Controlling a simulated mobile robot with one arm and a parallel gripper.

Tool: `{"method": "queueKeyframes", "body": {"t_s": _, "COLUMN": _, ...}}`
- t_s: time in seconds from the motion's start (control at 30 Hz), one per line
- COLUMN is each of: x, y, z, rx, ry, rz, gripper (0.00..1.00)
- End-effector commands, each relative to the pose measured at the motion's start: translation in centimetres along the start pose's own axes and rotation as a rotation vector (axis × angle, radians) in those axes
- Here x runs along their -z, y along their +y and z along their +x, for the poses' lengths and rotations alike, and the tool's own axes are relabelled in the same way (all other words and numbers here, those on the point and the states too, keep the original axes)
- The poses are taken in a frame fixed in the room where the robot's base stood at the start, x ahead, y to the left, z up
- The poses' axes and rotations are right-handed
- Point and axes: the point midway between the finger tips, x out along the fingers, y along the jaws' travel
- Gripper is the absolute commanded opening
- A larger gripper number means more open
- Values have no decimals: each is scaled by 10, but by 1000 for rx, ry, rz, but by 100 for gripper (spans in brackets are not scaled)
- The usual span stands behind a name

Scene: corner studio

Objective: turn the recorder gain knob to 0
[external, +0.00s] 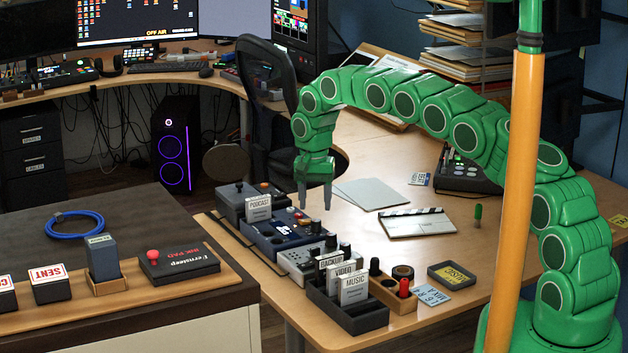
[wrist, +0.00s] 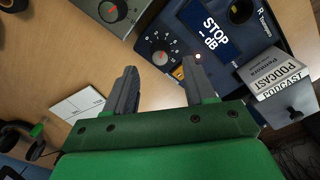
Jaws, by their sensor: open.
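The recorder (wrist: 175,28) is a dark blue box with a screen reading "STOP -- dB"; it also stands on the desk in the external view (external: 262,238). Its gain knob (wrist: 160,58) appears in the wrist view as a small round knob with a red centre and a ring of pale numbers. I cannot read clearly which number it points at. My gripper (external: 314,200) is open and empty, pointing down above the recorder. In the wrist view, the knob lies between and just beyond the two fingertips (wrist: 160,74), apparently below them and not held.
A "PODCAST" card block (external: 258,208) stands close beside my gripper. A grey device with another red knob (wrist: 114,11) is next to the recorder. Card holders (external: 345,310) and a clapperboard (external: 416,222) lie nearby. The desk right of the gripper holds flat sheets (external: 370,193).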

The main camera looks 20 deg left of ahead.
Motion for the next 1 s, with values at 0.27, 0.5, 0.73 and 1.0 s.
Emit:
{"method": "queueKeyframes", "body": {"t_s": 0.27, "x": 0, "y": 0, "z": 40, "rx": 0, "ry": -1, "rz": -1, "gripper": 55}}
{"method": "queueKeyframes", "body": {"t_s": 0.5, "x": -1, "y": 0, "z": 54, "rx": 0, "ry": -1, "rz": -1, "gripper": 55}}
{"method": "queueKeyframes", "body": {"t_s": 0.73, "x": 0, "y": 0, "z": 54, "rx": 0, "ry": 0, "rz": -1, "gripper": 50}}
{"method": "queueKeyframes", "body": {"t_s": 1.0, "x": 0, "y": 0, "z": 54, "rx": 0, "ry": 0, "rz": -1, "gripper": 9}}
